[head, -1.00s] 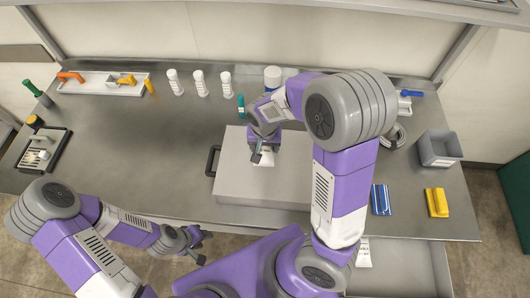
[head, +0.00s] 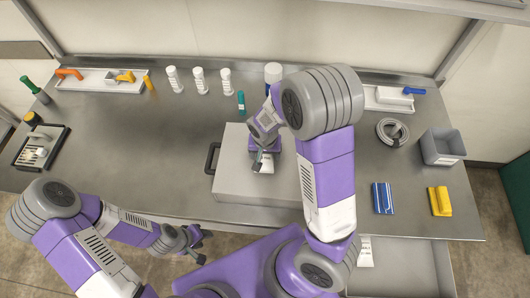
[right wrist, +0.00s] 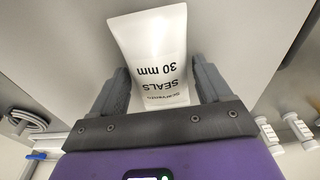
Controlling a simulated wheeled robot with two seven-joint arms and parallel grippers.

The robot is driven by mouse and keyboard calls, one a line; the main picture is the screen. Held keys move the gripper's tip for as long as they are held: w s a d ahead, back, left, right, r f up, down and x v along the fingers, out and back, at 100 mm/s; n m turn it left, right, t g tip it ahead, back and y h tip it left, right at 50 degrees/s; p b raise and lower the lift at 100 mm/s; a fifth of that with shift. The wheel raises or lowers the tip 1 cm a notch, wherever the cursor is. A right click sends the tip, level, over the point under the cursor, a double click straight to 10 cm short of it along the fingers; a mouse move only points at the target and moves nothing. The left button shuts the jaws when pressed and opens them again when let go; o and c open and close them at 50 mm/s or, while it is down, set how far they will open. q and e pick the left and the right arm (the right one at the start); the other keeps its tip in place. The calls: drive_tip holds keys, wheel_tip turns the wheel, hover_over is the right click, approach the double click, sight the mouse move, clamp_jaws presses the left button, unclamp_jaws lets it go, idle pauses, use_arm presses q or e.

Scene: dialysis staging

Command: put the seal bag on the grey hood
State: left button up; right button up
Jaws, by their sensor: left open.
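The seal bag (right wrist: 155,60) is white and printed "SEALS 30 mm". In the head view the bag (head: 266,166) shows as a small white patch below the right gripper (head: 262,160), over the grey hood. The grey hood (head: 236,182) is a flat box with a black handle on its left side. Whether the bag touches the hood is hard to tell. My left gripper (head: 196,245) is open and empty at the table's front edge.
Several white bottles (head: 200,80) and a teal-capped item (head: 241,103) stand behind the hood. A grey bin (head: 442,147), coiled tubing (head: 392,131), a blue packet (head: 382,198) and a yellow packet (head: 439,201) lie right. An open drawer (head: 410,268) is in front. The table's left middle is clear.

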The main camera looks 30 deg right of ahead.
sight(265, 158)
drive_tip(key=shift+o, duration=1)
drive_tip(key=shift+r, duration=0.15)
wheel_tip(265, 158, up, 12)
drive_tip(key=s+p, duration=0.1)
drive_tip(key=p, duration=0.2)
drive_tip(key=shift+s+a, duration=0.15)
drive_tip(key=shift+a, duration=0.2)
